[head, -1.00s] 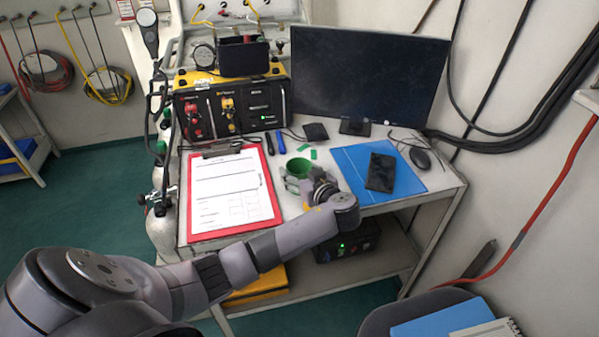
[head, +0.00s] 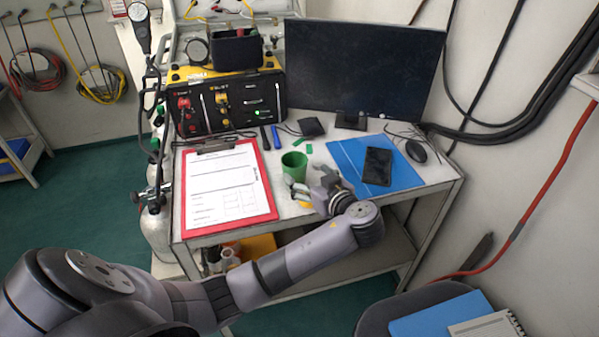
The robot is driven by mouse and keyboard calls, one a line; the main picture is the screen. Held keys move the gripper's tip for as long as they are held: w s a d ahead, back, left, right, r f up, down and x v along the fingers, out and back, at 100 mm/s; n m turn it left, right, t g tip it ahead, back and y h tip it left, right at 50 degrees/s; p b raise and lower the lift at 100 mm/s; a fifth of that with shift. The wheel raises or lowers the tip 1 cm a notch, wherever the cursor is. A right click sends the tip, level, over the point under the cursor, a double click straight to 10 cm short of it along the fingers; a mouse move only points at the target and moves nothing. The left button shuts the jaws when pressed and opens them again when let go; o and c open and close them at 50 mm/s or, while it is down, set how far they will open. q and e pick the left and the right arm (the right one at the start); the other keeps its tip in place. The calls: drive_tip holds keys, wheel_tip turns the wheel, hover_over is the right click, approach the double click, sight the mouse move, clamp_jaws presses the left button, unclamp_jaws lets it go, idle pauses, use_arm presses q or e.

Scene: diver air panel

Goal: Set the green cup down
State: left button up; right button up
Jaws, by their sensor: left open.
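The green cup (head: 293,167) stands upright on the white table (head: 290,221), between the red clipboard and the blue folder. My left gripper (head: 302,188) is open just in front of the cup and to its right, with its fingers toward the cup. A small gap seems to show between the fingers and the cup, but I cannot tell whether a fingertip still touches it. My right gripper is not in view.
A red clipboard (head: 271,190) lies left of the cup. A blue folder (head: 404,176) with a black phone (head: 377,166) lies to the right. Behind are green pieces (head: 300,146), a blue marker (head: 276,137), a black wallet-like item (head: 311,127) and a monitor (head: 362,70).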

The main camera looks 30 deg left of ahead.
use_arm(q)
drive_tip(key=v, duration=0.4)
drive_tip(key=shift+b, duration=0.3)
